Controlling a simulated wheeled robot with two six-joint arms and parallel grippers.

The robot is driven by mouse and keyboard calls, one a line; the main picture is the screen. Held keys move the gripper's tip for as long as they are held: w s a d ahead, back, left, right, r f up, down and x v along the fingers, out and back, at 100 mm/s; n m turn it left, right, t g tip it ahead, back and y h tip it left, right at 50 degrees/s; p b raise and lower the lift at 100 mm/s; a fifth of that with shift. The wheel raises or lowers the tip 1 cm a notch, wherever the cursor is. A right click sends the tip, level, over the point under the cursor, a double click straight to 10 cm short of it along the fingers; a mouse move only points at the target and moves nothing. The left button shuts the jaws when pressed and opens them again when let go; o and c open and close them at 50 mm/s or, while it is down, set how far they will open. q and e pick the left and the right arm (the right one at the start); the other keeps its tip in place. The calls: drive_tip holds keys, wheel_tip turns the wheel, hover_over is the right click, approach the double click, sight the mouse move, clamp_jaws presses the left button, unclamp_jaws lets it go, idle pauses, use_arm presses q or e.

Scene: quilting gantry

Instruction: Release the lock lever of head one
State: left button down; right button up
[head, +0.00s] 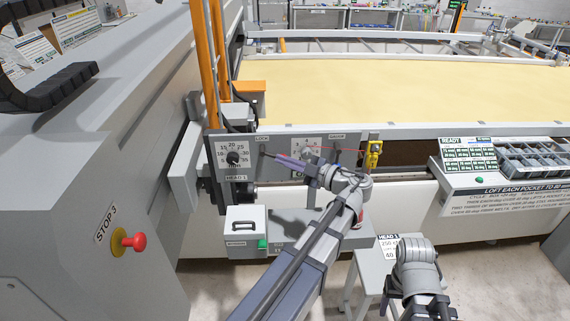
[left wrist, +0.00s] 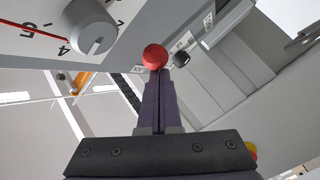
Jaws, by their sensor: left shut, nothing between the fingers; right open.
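The control panel (head: 284,168) of head one has a dial (head: 233,158) at left, a smaller dial (head: 307,153) in the middle and a "LOCK" label (head: 262,139) between them. My left gripper (head: 274,156) is shut and empty, its fingertips pointing left just below that label. In the left wrist view, a red ball knob (left wrist: 155,56) sits right at the tips of the shut fingers (left wrist: 157,75); I cannot tell whether they touch. It looks like the lock lever's end; the lever's stem is hidden. My right gripper (head: 420,304) is open, low at the bottom, partly cut off.
A red stop button (head: 138,242) stands on the grey housing at left. A lidded box (head: 246,227) sits below the panel. A yellow clip-like part (head: 373,154) is right of the panel. A small grey table (head: 375,262) stands near my right arm.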

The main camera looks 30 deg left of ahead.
use_arm(q)
drive_tip(key=a+f+m+t+y+b, duration=0.1)
drive_tip(key=m+y+b, duration=0.1)
drive_tip(key=b, duration=0.3)
drive_tip(key=s+a+f+m+t+y+b, duration=0.1)
drive_tip(key=f+m+y+b, duration=0.1)
drive_tip(key=b, duration=0.4)
drive_tip(key=f+m+t+y+b, duration=0.1)
drive_tip(key=m+t+y+b, duration=0.1)
drive_tip(key=b, duration=0.4)
drive_tip(key=shift+s+a+f+m, duration=0.35)
drive_tip(key=shift+a+m, duration=0.05)
drive_tip(key=shift+m, duration=0.4)
drive_tip(key=s+r+b+v, duration=0.1)
drive_tip(key=b+v, duration=0.4)
drive_tip(key=v, duration=0.8)
drive_tip(key=shift+s+d+b, duration=0.2)
drive_tip(key=shift+b, duration=0.2)
